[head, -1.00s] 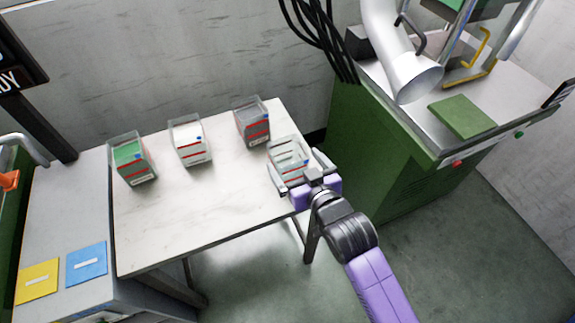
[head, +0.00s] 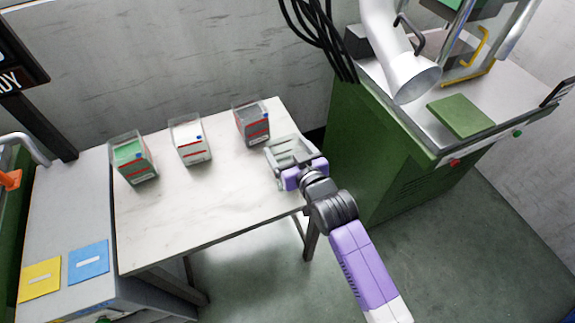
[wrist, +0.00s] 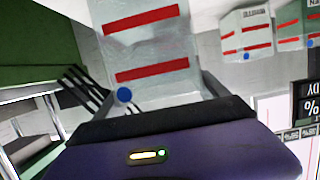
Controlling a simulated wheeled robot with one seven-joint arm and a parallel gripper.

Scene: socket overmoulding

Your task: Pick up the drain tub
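The drain tub is a clear, empty-looking box (head: 284,146) with red stripes and a blue dot, at the right end of the table in the head view. In the wrist view the tub (wrist: 148,45) fills the top middle, close in front of the palm. My gripper (head: 293,160) is at its near side, with its open fingers reaching along both sides of it. Whether the fingers touch its walls is not clear. The fingertips are hidden.
Three other tubs stand on the white table (head: 215,215): green-filled (head: 134,160), white-filled (head: 190,142) and grey-filled (head: 252,125). The grey one is close to the drain tub. A green machine (head: 375,150) stands right of the table. The table's front is clear.

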